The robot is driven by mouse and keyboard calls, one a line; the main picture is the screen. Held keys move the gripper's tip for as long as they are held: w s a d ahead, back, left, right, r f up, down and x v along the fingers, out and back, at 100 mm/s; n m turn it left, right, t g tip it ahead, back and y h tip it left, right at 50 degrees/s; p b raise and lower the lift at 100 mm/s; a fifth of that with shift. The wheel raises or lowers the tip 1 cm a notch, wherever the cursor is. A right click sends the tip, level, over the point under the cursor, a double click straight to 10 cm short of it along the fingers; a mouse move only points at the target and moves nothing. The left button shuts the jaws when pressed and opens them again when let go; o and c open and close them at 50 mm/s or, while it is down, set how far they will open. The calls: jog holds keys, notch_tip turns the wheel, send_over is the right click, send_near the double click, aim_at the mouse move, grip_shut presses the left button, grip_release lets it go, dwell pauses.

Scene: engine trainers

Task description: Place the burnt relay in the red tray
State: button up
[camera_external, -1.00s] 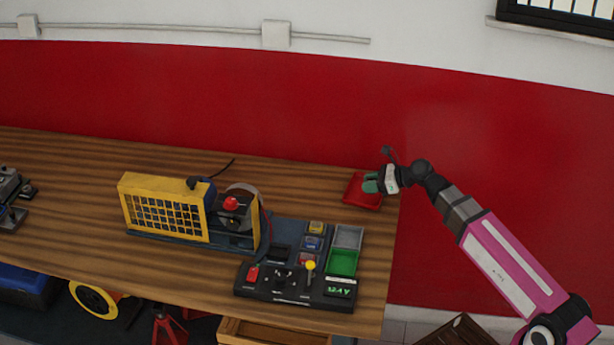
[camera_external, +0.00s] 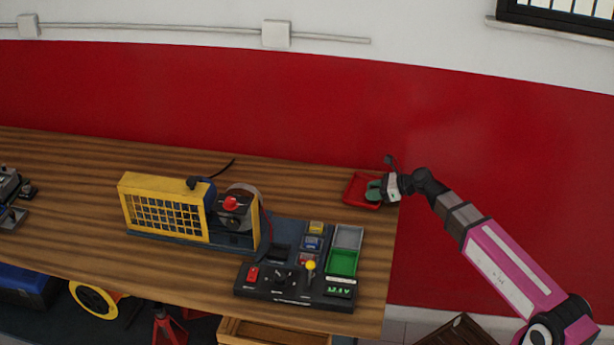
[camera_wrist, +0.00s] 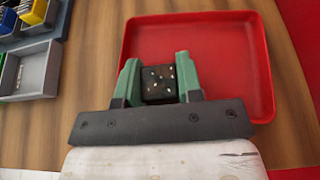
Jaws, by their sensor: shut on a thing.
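The burnt relay (camera_wrist: 159,84) is a small dark block with pale specks, held between the green fingers of my gripper (camera_wrist: 160,75) in the wrist view. The red tray (camera_wrist: 232,45) lies flat on the wooden bench, and the relay appears over its near part. I cannot tell whether the relay touches the tray floor. In the external view the red tray (camera_external: 354,188) is near the bench's right end, with my gripper (camera_external: 373,190) low over its right side. The relay is hidden there.
The engine trainer (camera_external: 165,212) with its yellow grille stands left of the tray. A grey bin (camera_external: 348,238) and a green bin (camera_external: 343,262) sit in front of the tray, beside several coloured relays. The bench (camera_external: 285,185) is clear just left of the tray.

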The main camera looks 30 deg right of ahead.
jog(key=shift+f, duration=0.15)
jog(key=o, duration=0.9)
jog(key=shift+s+d+r, duration=0.1)
jog(key=shift+s+r, duration=0.05)
jog(key=shift+r, duration=0.1)
jog(key=v, duration=1.1)
jog(key=shift+s+d+r, duration=0.2)
